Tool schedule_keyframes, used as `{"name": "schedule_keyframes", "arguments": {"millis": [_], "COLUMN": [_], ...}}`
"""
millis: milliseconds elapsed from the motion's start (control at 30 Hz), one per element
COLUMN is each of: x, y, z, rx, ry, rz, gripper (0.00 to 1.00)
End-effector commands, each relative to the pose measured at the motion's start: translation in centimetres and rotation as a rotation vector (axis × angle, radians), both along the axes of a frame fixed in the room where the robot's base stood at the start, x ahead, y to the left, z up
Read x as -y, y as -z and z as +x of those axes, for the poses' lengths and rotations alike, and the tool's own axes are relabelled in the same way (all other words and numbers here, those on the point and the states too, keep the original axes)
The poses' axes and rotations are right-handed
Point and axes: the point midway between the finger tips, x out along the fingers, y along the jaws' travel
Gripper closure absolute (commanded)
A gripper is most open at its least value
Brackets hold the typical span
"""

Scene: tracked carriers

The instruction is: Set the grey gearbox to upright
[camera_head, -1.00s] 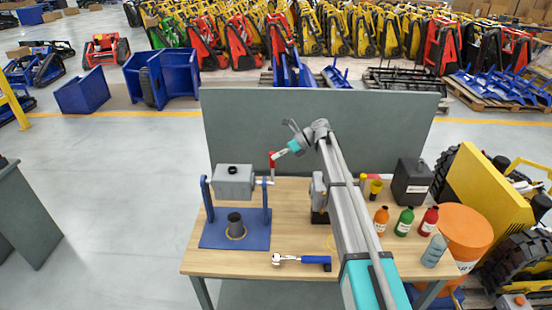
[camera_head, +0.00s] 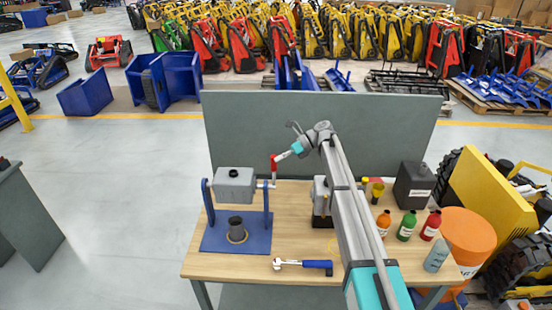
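The grey gearbox (camera_head: 234,187) hangs between the two posts of a blue stand (camera_head: 258,240) at the left of the workbench. It looks about level, with its dark round cap on the upper face. A crank with a red handle (camera_head: 274,167) sticks out from the stand's right side. My gripper (camera_head: 278,159) reaches in from the right, with its tip at the red handle. The fingers are too small to tell whether they are closed on it.
A dark cup-like part (camera_head: 236,226) stands on the stand's base. A blue-handled wrench (camera_head: 303,264) lies in front. Bottles (camera_head: 406,226), a black canister (camera_head: 413,186) and an orange bucket (camera_head: 466,236) are at the right. A grey panel (camera_head: 260,130) rises behind the bench.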

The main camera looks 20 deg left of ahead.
Motion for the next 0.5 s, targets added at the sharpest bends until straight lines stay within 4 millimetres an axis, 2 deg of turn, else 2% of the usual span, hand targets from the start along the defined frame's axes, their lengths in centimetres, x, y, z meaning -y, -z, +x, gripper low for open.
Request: {"name": "schedule_keyframes", "arguments": {"millis": [167,400,500], "x": [0.3,2.1,3.3], "y": [-0.4,-1.2,-0.7], "z": [-0.8,-3.1,-1.1], "rx": [0.002,0.002,0.003], "ry": [0.004,0.004,0.006], "rz": [0.004,0.003,0.003], "gripper": [1.00,1.00,1.00]}}
